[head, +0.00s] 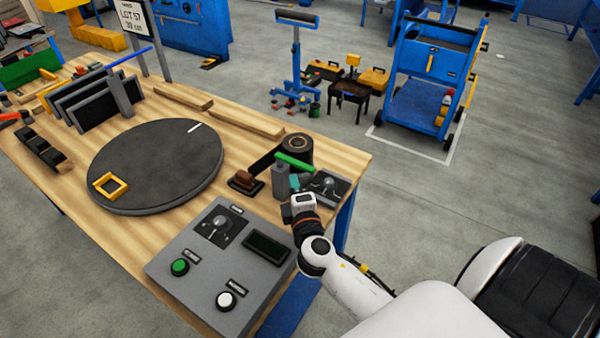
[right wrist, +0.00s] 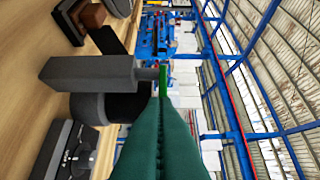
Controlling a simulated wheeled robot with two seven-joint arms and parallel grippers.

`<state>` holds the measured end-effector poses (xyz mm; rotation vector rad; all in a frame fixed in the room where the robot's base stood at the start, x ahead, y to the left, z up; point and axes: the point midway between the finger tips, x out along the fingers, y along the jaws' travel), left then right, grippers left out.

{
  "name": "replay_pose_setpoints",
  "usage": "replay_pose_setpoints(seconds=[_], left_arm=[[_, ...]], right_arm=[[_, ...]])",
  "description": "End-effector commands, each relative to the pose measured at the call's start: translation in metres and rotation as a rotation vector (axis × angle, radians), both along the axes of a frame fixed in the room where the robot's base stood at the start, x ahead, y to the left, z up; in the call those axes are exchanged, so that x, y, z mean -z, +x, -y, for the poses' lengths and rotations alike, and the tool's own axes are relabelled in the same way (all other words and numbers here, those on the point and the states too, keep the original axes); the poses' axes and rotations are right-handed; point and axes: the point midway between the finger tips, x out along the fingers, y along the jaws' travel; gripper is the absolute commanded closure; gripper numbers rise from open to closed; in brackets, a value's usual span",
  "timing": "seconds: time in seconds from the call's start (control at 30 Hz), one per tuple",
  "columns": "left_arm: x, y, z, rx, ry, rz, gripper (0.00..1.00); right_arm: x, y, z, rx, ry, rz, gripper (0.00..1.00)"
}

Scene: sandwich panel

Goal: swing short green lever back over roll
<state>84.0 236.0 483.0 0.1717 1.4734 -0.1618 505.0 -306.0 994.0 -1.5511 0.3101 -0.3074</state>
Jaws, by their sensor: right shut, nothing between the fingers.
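The short green lever (head: 295,162) sits at the top of a grey post (head: 280,180) near the table's right corner. In the head view it overlaps the near edge of the dark roll (head: 299,146); I cannot tell whether it touches the roll. In the right wrist view the lever (right wrist: 163,80) shows almost end-on, beside the tip of the grey post (right wrist: 90,73), with the roll (right wrist: 100,108) partly hidden behind. My right gripper (head: 294,183) is shut and empty, its teal fingers (right wrist: 162,110) just below the lever; contact is unclear. My left gripper is out of view.
A brown block on a dark base (head: 244,181) stands left of the post. A small dial panel (head: 327,186) is close to the right of my gripper. A grey control box (head: 205,285) and a large dark disc (head: 150,160) occupy the table.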

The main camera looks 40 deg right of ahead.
Motion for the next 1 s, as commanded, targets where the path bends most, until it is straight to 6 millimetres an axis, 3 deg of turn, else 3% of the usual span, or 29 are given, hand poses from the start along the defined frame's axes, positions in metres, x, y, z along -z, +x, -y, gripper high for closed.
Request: replay_pose_setpoints(seconds=[0.23, 1.0], left_arm=[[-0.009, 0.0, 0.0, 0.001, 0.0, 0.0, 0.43], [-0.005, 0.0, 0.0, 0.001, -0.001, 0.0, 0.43]], right_arm=[[-0.001, 0.008, 0.02, -0.001, 0.001, 0.001, 1.0], [0.0, 0.008, 0.028, -0.07, 0.0, 0.001, 1.0]])
